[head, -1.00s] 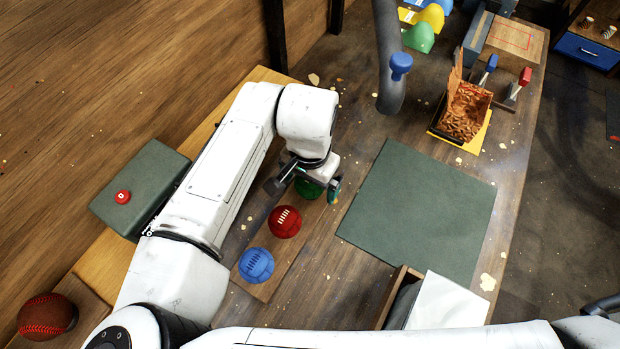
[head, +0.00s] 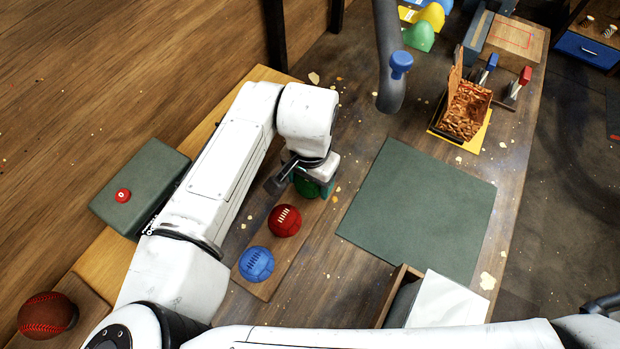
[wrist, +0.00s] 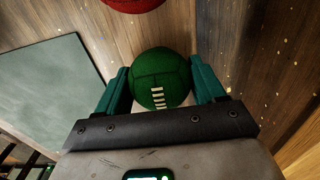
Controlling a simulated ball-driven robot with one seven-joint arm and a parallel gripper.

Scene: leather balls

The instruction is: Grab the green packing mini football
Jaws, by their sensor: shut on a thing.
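The green mini football (wrist: 160,75) sits between the two teal fingers of my gripper (wrist: 162,82) in the wrist view, with its white lacing facing the camera. My gripper is shut on it, one finger on each side. In the head view the green ball (head: 307,187) is largely hidden under my wrist and gripper (head: 312,186), at the upper end of a wooden board (head: 262,288). I cannot tell whether the ball still touches the board.
A red ball (head: 284,220) and a blue ball (head: 256,264) lie on the board near my gripper. A flat green mat (head: 420,210) lies to the right, clear. A green box with a red button (head: 123,196) is at left. An open box of brown bits (head: 465,112) stands farther back.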

